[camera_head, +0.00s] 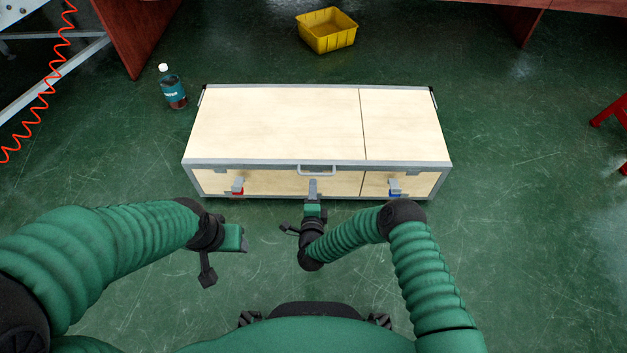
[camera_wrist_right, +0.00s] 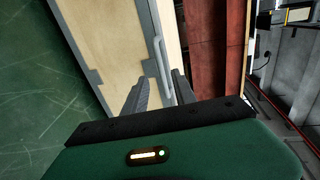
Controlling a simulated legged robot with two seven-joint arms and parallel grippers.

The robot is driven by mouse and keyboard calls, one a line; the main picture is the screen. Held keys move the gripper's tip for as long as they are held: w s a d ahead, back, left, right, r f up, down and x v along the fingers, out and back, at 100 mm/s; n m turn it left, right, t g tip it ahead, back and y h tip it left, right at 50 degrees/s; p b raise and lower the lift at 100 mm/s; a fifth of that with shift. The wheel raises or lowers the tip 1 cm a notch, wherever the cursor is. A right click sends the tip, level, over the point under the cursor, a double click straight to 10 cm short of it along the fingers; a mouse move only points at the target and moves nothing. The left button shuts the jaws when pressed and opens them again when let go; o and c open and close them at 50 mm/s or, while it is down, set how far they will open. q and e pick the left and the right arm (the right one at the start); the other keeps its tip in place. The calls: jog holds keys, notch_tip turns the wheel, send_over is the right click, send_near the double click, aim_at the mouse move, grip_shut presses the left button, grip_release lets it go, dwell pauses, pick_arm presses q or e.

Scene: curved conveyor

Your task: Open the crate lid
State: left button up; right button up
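The wooden crate (camera_head: 270,182) has pale panels and grey metal edges, and its lid (camera_head: 275,125) lies shut. A light grey handle (camera_head: 317,170) sits at the middle of the lid's front edge. My right gripper (camera_head: 313,187) is at the crate's front, just below the handle. In the right wrist view its two fingers (camera_wrist_right: 160,92) are apart, and the handle (camera_wrist_right: 158,62) appears between them; I cannot tell whether they touch it. My left gripper (camera_head: 244,238) is off the crate, in front of its left part; its fingers are too small to read.
A latch with a red part (camera_head: 237,187) and one with a blue part (camera_head: 394,187) are on the crate's front. A bottle (camera_head: 172,88) stands behind left, a yellow bin (camera_head: 327,30) behind.

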jog(key=b+x, duration=0.3)
jog(key=x, duration=0.4)
jog(key=shift+w+b, duration=0.35)
jog(key=shift+w, duration=0.1)
jog(key=c, duration=0.7)
grip_shut()
jog(key=shift+s+f, duration=0.15)
jog(key=shift+f, duration=0.05)
